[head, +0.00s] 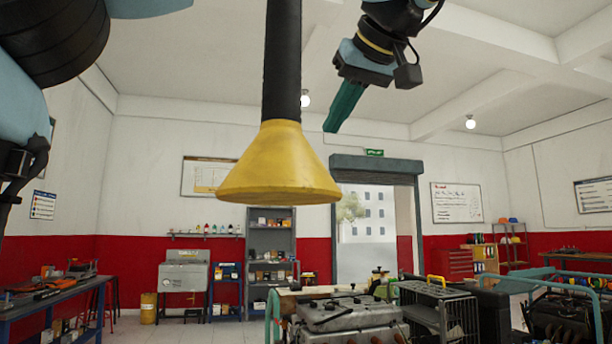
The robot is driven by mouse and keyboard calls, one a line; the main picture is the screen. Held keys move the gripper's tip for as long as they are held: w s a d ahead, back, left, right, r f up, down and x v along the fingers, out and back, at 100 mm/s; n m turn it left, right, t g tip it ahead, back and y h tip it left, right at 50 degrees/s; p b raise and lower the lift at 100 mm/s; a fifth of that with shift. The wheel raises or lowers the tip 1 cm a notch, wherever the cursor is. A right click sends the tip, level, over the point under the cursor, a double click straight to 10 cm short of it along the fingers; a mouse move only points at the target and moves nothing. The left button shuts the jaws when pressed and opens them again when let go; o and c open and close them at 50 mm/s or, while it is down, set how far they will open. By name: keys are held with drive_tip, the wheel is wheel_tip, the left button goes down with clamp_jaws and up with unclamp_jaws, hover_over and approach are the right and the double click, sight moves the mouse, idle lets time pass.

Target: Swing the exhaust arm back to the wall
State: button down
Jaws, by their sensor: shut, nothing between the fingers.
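The exhaust arm shows in the head view as a black hose (282,60) hanging straight down from the top edge. It ends in a yellow cone-shaped hood (280,170) in the upper middle, above the engine trainers. Where the arm is mounted is out of view. My gripper (335,122) is at the upper right of the hood, with its green fingers pointing down and left. It is shut and empty. In the picture a gap separates it from the hose and the hood; the difference in depth is hard to tell.
An engine trainer (350,317) stands below the hood, with a grey cage (440,310) and a green-framed trainer (565,310) to its right. A workbench (50,298) is at the left. Shelves (271,240) and an open doorway (365,232) are at the back. The air around the hood looks clear.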

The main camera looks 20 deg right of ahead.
drive_tip(key=shift+w, duration=0.1)
drive_tip(key=p, duration=0.5)
approach(300, 183)
drive_tip(key=x, duration=0.5)
drive_tip(key=shift+w+r, duration=0.15)
drive_tip(key=shift+x, duration=0.9)
